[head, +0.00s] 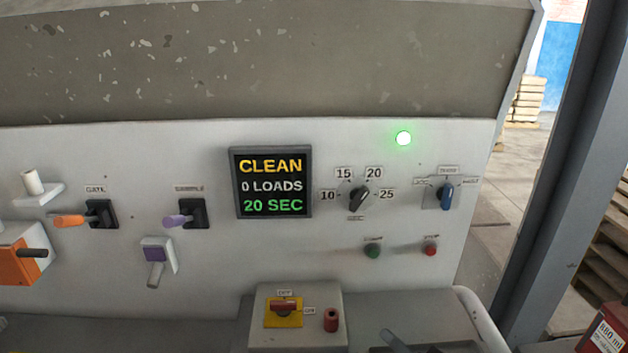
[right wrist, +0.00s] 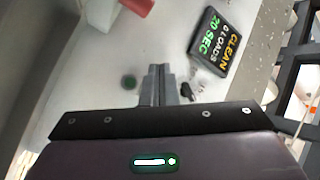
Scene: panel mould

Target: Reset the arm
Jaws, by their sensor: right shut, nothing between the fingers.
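My right gripper (right wrist: 160,70) shows in the right wrist view with its two grey fingers together and nothing between them. It points toward the white control panel (head: 330,270). A dark grey-blue piece at the bottom edge of the head view (head: 395,342) appears to be part of this gripper; most of it is out of frame. The display (head: 271,182) reads CLEAN, 0 LOADS, 20 SEC, and it also shows in the right wrist view (right wrist: 214,40). A green button (head: 373,251) and a red button (head: 430,249) sit right of it. My left gripper is not in view.
A black dial (head: 359,199) and a blue selector (head: 446,196) are on the panel, under a lit green lamp (head: 404,138). Orange (head: 69,221) and purple (head: 177,221) levers stick out at left. A box with a red switch (head: 283,306) juts out below. A grey post (head: 565,180) stands right.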

